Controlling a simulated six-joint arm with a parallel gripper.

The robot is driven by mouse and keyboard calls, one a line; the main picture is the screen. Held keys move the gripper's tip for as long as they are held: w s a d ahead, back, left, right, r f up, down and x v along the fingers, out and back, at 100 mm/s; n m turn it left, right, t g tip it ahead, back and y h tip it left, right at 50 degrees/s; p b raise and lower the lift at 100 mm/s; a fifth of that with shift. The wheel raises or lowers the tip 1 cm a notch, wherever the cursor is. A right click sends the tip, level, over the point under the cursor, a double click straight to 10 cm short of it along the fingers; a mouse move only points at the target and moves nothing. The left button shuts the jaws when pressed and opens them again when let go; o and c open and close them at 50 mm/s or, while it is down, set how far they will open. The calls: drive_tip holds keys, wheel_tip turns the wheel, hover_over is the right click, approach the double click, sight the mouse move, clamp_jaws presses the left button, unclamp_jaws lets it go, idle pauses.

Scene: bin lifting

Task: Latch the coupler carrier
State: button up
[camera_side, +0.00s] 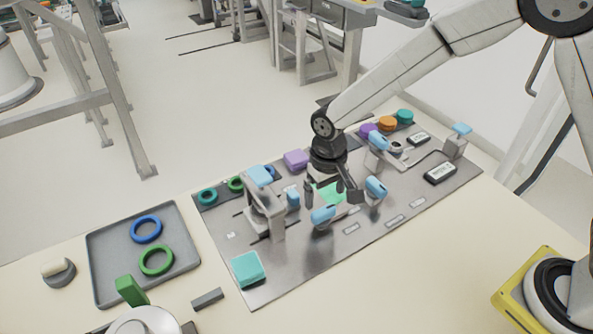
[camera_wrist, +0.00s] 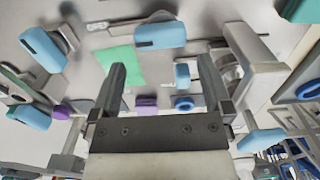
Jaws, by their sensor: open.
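My gripper (camera_side: 348,194) is open and empty, pointing down over the middle of the metal work plate. In the wrist view its two fingers (camera_wrist: 164,80) stand wide apart with nothing between them. A mint-green flat piece (camera_side: 329,193) lies below and beside the fingers. Light-blue handles stand on either side of the gripper: one in front (camera_side: 323,215) and one to the right (camera_side: 376,187). A grey gantry-like fixture (camera_side: 277,226) with a light-blue top (camera_side: 260,176) stands to the left, a small blue block (camera_side: 293,198) beside it. I cannot tell which part is the coupler carrier.
A grey tray (camera_side: 107,283) with blue and green rings lies left of the plate (camera_side: 310,255). A teal block (camera_side: 247,267) sits at the plate's front left corner. A purple block (camera_side: 296,159) is behind the gripper. Another blue-handled fixture (camera_side: 378,140) and coloured pieces stand behind right.

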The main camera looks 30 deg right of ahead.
sight(324, 210)
drive_tip(key=shift+f, duration=2.85)
clamp_jaws()
